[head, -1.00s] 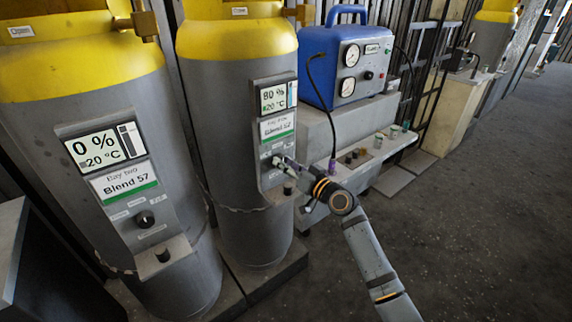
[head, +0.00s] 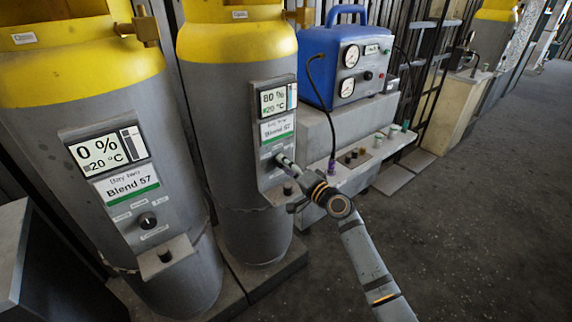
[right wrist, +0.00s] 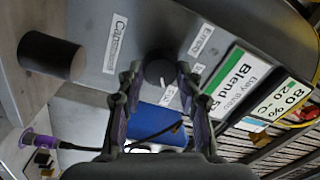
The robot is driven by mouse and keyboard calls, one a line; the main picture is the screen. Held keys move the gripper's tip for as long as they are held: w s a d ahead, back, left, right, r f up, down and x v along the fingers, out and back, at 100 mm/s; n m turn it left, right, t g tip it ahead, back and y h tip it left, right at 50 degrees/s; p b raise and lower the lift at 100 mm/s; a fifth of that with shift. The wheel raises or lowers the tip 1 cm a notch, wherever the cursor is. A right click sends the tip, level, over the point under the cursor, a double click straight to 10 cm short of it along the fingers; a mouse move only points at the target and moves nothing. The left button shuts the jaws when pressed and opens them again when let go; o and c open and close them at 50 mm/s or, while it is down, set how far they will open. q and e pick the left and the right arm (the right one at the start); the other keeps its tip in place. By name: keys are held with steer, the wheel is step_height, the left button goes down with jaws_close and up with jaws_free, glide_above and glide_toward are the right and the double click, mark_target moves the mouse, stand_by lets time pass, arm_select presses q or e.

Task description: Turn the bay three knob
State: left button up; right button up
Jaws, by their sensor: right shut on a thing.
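The bay three knob (right wrist: 159,70) is a dark round knob on the grey control panel of the second cylinder. In the right wrist view it sits between the fingertips of my right gripper (right wrist: 160,82), which is shut on it. In the head view my right gripper (head: 284,161) reaches the panel (head: 268,180) from the right and hides the knob. The display (head: 273,101) above reads 80 % and 20 °C, over a Blend 57 label (head: 277,130). My left gripper is not in view.
A dark cylindrical stub (right wrist: 50,56) stands out on a ledge below the knob. The nearer bay two cylinder (head: 60,150) has its own knob (head: 147,219) and a 0 % display. A blue gauge box (head: 330,80) stands behind on a bench. Floor at right is clear.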

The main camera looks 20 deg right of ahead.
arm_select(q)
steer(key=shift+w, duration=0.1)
arm_select(e)
steer(key=shift+m, duration=0.4)
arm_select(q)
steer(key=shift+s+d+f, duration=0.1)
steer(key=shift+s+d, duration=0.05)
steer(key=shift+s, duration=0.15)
arm_select(e)
steer(key=o, duration=0.8)
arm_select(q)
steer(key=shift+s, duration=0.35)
arm_select(e)
steer(key=o, duration=0.4)
steer(key=shift+s+d+f, duration=0.15)
steer(key=shift+s+d, duration=0.05)
steer(key=shift+s, duration=0.15)
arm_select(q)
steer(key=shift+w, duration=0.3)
arm_select(e)
steer(key=v, duration=1.1)
steer(key=shift+s, duration=0.15)
